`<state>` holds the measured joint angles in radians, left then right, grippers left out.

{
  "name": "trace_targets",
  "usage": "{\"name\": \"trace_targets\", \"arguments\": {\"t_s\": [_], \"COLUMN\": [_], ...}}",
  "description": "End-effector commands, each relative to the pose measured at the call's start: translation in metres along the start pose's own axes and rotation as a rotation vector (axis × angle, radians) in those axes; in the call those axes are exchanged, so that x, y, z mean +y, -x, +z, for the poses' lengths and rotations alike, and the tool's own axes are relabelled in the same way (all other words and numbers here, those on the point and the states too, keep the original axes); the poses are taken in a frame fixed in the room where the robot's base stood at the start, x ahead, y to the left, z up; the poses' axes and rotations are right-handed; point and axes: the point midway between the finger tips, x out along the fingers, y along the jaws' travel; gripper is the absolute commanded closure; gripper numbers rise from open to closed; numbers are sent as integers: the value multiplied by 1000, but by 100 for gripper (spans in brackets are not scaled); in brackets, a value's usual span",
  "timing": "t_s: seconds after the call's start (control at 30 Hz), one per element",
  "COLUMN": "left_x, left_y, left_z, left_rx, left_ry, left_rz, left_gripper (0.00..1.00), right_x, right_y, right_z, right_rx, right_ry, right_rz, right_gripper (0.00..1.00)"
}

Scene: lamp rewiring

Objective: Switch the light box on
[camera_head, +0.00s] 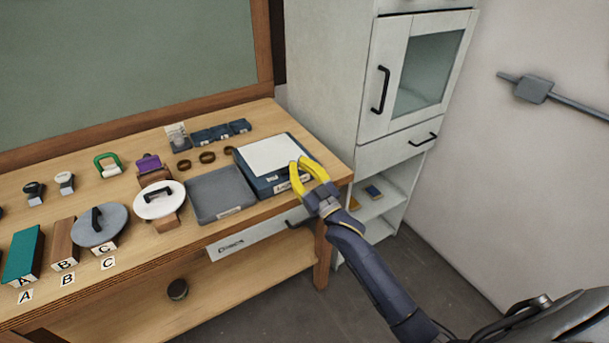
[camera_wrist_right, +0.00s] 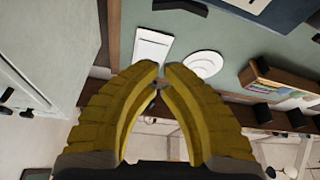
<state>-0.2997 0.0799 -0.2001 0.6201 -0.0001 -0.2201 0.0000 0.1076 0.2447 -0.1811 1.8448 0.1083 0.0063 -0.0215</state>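The light box appears to be the dark blue box with a pale top panel (camera_head: 268,156) at the right end of the wooden table, with a label on its front. The panel does not visibly glow. I cannot make out a switch. My right gripper (camera_head: 298,162) has yellow fingers over the box's right front part; whether they touch it I cannot tell. In the right wrist view its fingertips (camera_wrist_right: 162,70) nearly meet, with a narrow gap and nothing between them. My left gripper is not in view.
A grey tray (camera_head: 219,193) sits just left of the box. A white round lid (camera_head: 159,204), a grey round lid (camera_head: 99,226) and lettered blocks stand further left. A white cabinet (camera_head: 337,75) rises behind at the right. A drawer (camera_head: 256,238) lies under the table front.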

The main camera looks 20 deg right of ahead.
Motion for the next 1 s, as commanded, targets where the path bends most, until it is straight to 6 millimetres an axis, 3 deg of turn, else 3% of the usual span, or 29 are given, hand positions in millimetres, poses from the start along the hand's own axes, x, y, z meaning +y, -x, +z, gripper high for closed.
{"name": "trace_targets", "arguments": {"t_s": [0.27,0.4,0.6,1.0], "left_x": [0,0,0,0], "left_y": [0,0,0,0], "left_z": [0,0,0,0], "left_rx": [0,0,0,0], "left_ry": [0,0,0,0], "left_rz": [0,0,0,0], "left_gripper": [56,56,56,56], "right_x": [0,0,0,0], "right_y": [-48,-38,-34,-31], "right_z": [0,20,33,38], "right_rx": [1,-4,-2,-1], "right_ry": [0,0,1,1], "right_rz": [0,0,0,0], "right_gripper": [100,100,100,100]}}
